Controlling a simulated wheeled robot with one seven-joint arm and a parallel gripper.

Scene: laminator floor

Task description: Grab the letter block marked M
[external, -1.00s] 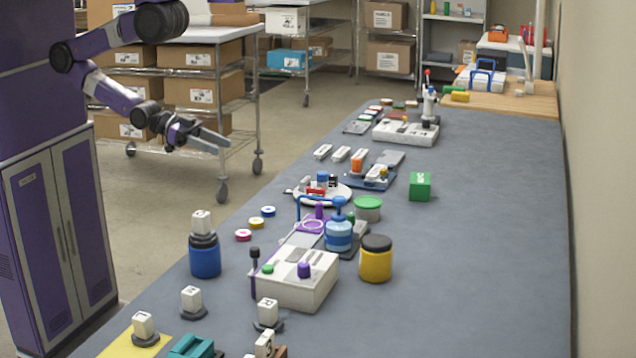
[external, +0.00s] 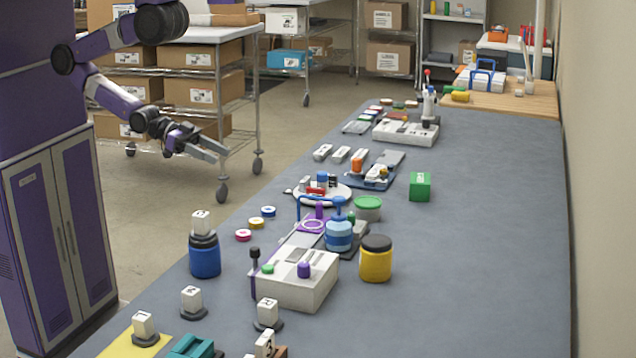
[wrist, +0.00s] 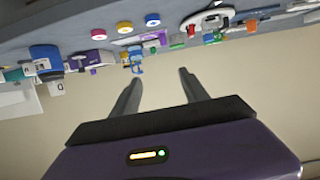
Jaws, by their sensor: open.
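Several white letter blocks stand at the near left of the grey table in the external view. One block (external: 201,222) sits on top of a blue jar with a dark lid. Others stand on dark round bases: a left one (external: 191,298), a nearer one (external: 143,325) and a right one (external: 267,312). Their letters are too small to tell surely which is M. My gripper (external: 219,155) is open and empty, off the table's left side above the floor, well apart from the blocks. In the wrist view its two fingers (wrist: 160,77) are spread with nothing between them.
The blue jar (external: 205,258), a white box with knobs (external: 297,281) and a yellow jar (external: 376,260) stand near the blocks. A yellow mat (external: 118,346) lies at the near edge. The table's right side is mostly clear. A wire cart (external: 246,104) stands behind my arm.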

